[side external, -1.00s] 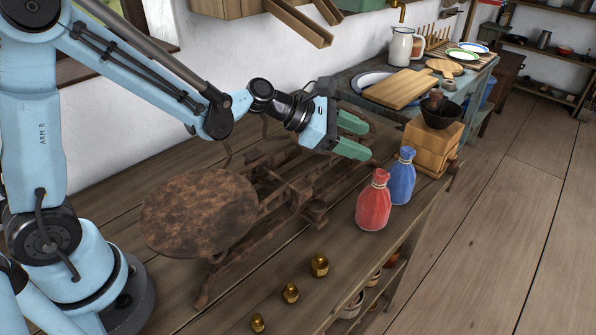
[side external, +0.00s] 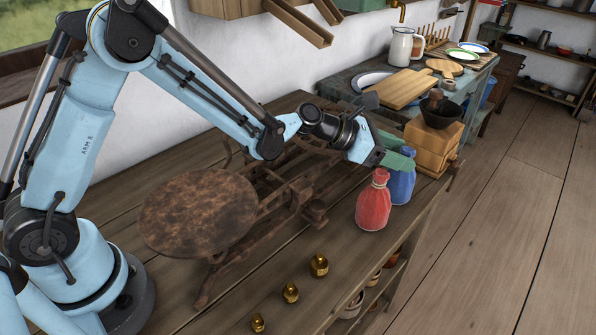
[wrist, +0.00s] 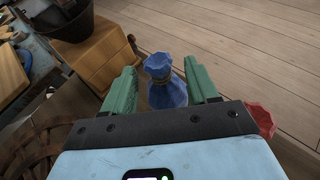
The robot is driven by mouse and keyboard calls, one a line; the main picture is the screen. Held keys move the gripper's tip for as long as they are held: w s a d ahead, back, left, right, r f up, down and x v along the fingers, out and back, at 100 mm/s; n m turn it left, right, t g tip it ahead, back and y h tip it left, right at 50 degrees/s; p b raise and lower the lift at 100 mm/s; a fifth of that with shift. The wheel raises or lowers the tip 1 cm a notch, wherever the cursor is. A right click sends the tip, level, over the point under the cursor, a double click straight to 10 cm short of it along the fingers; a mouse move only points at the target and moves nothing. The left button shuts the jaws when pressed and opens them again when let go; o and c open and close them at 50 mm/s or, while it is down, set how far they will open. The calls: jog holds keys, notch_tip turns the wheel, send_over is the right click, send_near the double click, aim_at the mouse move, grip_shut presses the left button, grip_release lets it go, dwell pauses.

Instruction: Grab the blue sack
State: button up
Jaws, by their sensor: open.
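The blue sack (side external: 402,181) stands upright on the wooden table, just behind and to the right of the red sack (side external: 373,204). The sack's lower part is hidden by the gripper body. The red sack (wrist: 262,118) is just outside the right finger.
A wooden grinder (side external: 432,146) with a dark bowl stands close behind the blue sack. A rusty balance scale (side external: 200,212) fills the table's middle under my arm. Several brass weights (side external: 291,293) stand near the front edge. The table's right edge is close to the sacks.

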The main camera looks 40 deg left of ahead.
jog(key=shift+x, duration=2.15)
grip_shut()
